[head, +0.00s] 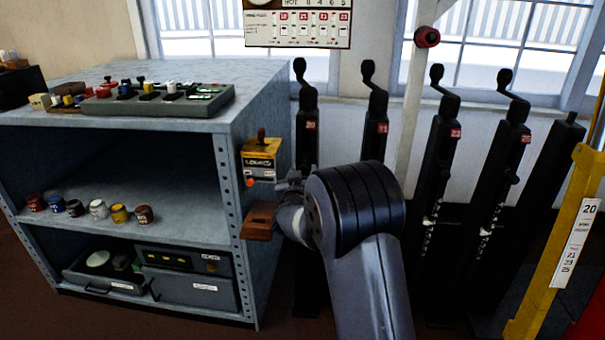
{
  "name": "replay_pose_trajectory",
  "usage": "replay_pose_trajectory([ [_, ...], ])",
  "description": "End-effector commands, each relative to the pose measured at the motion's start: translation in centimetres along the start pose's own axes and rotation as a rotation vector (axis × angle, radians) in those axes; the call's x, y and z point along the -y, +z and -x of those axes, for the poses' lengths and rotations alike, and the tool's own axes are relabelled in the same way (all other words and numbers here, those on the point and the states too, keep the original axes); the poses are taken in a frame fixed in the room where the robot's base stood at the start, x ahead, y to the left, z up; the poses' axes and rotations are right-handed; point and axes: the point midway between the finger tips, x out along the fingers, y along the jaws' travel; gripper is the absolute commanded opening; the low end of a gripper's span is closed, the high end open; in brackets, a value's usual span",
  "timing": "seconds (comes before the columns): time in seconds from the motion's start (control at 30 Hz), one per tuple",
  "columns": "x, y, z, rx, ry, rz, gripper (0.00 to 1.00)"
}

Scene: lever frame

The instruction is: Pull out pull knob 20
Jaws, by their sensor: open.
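A black upright lever post (307,130) with a small red plate reading 20 stands just right of the grey shelf unit. It has a cranked handle (299,66) at its top. My gripper (283,184) is small and partly hidden by my own arm. It is in front of the lower part of this post, right of the yellow box on the shelf's side. It is open, and I see nothing held in it. The lower part of the post is hidden behind my arm. Which part is the pull knob 20 I cannot tell for certain.
More black levers (375,120) stand to the right, with red number plates. A yellow box (260,160) and a brown wooden bracket (258,222) are on the shelf unit's (262,85) side. A yellow post (560,240) stands far right.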

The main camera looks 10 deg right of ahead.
Motion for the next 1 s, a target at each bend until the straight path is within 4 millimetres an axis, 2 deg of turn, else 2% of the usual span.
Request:
replay_pose_trajectory([
  [0.17,0.1,-0.1,2.4,0.001,-0.003,0.002,0.48],
  [0.4,0.1,-0.2,6.9,0.0,-0.003,0.001,0.48],
  [0.6,0.1,-0.1,9.6,0.0,-0.003,0.0,0.48],
  [0.73,0.1,0.0,10.3,0.0,-0.002,0.0,0.48],
  [1.0,0.0,0.0,10.5,0.0,-0.001,0.0,0.48],
])
